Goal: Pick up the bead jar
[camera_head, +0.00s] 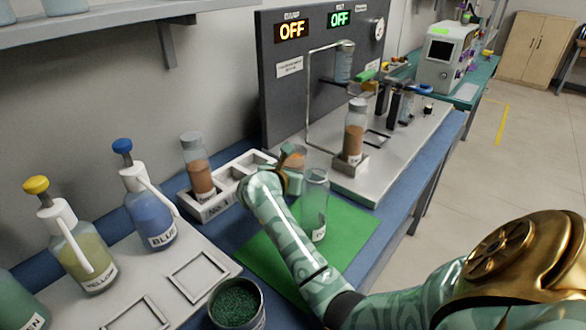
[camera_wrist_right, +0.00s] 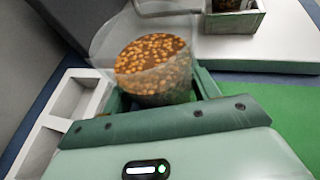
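A clear jar of orange-brown beads (camera_wrist_right: 152,65) sits between the fingers of my right gripper (camera_wrist_right: 160,95) in the right wrist view, with both fingers against its sides. In the head view, my right gripper (camera_head: 285,178) is beside the white rack, above the green mat's edge, and mostly hides this jar (camera_head: 293,158). The gripper looks shut on it. Another jar with brown contents (camera_head: 201,176) stands in the rack's near slot. A third (camera_head: 354,140) stands in a small holder on the metal platform. My left gripper is not in view.
The white rack (camera_head: 222,192) has empty slots. A clear jar (camera_head: 315,205) stands on the green mat (camera_head: 345,225), close to my right arm. Blue (camera_head: 150,215) and yellow (camera_head: 80,255) pump bottles and a cup of green grains (camera_head: 237,305) are at left. The machine panel (camera_head: 275,95) rises behind.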

